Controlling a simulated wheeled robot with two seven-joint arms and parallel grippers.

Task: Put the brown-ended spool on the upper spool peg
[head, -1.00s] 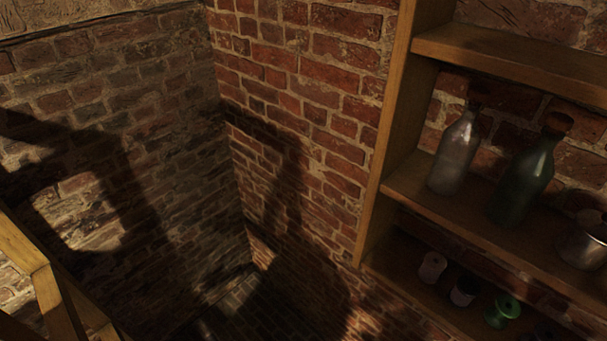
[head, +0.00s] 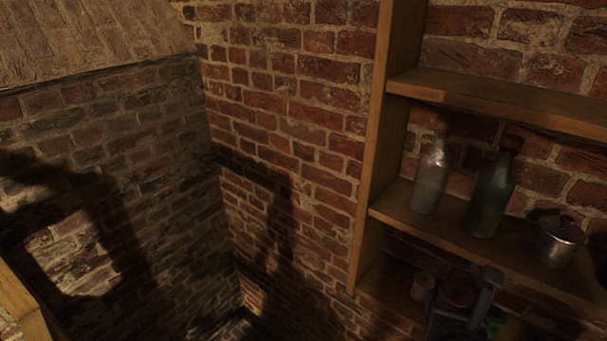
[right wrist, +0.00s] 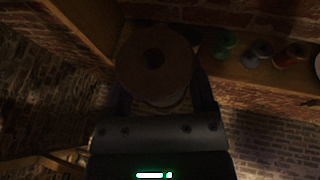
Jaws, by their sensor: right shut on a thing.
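A spool with a broad brown end (head: 458,292) is held in my right gripper (head: 462,302), at the lower right of the head view in front of the bottom shelf. In the right wrist view the spool (right wrist: 155,62) shows its round brown face with a dark centre hole. It sits between the two fingers of the gripper (right wrist: 161,92), which are shut on it. I do not make out the upper spool peg in either view. My left gripper is not in view.
A wooden shelf unit (head: 368,150) stands at right. It holds a clear bottle (head: 430,180), a green bottle (head: 488,200) and a metal pot (head: 558,243).

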